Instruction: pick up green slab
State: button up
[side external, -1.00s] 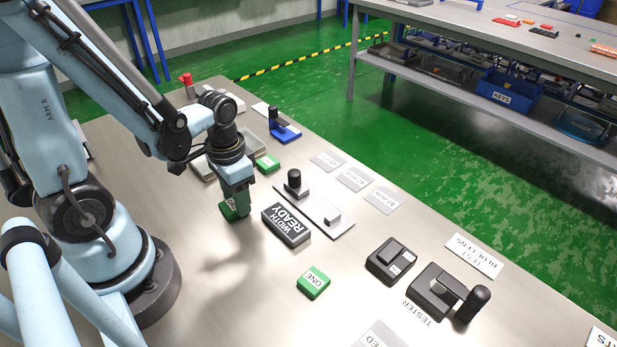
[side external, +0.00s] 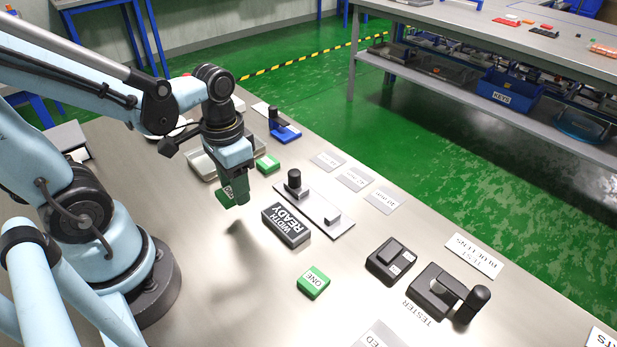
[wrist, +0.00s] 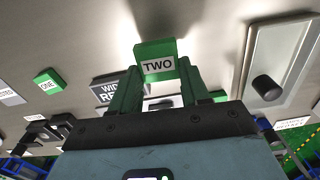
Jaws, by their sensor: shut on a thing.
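My gripper (side external: 236,187) is shut on a green slab (side external: 227,194), which hangs above the bench with its shadow below. In the wrist view the slab (wrist: 157,50) shows a white label reading TWO, held between the two fingers of my gripper (wrist: 157,78). A second green slab (side external: 313,282), labelled ONE, lies on the bench nearer the front; it also shows in the wrist view (wrist: 47,78). Another green slab (side external: 268,163) lies by the tray behind my gripper; its label is not readable.
A dark block (side external: 286,225) reading WIDTH READY and a grey plate (side external: 318,212) with a black knob lie right of my gripper. A pale tray (side external: 203,167) stands behind it. A black tester (side external: 437,290) stands farther right. The bench in front of my gripper is clear.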

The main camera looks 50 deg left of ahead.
jog(key=s+d+r, duration=0.3)
jog(key=d+r, duration=0.3)
jog(key=d, duration=0.3)
jog(key=w+a+r, duration=0.3)
jog(key=w, duration=0.4)
jog(key=w+a+r, duration=0.3)
jog(key=w+r, duration=0.1)
jog(key=w, duration=0.2)
jog(key=s+d+f, duration=0.3)
jog(key=s, duration=0.3)
jog(key=s+d+f, duration=0.3)
jog(key=s+f, duration=0.1)
jog(key=s, duration=0.3)
jog(key=shift+s, duration=0.25)
jog(key=shift+f, duration=0.1)
jog(key=w+a+f, duration=0.1)
jog(key=a+f, duration=0.1)
jog(key=a, duration=0.1)
jog(key=w+a+f, duration=0.1)
jog(key=a+f, duration=0.1)
jog(key=a, duration=0.2)
jog(key=w+a+f, duration=0.2)
jog(key=a+f, duration=0.1)
jog(key=shift+w+a, duration=0.1)
jog(key=shift+a, duration=0.3)
jog(key=shift+f, duration=1.8)
jog(key=shift+f, duration=0.25)
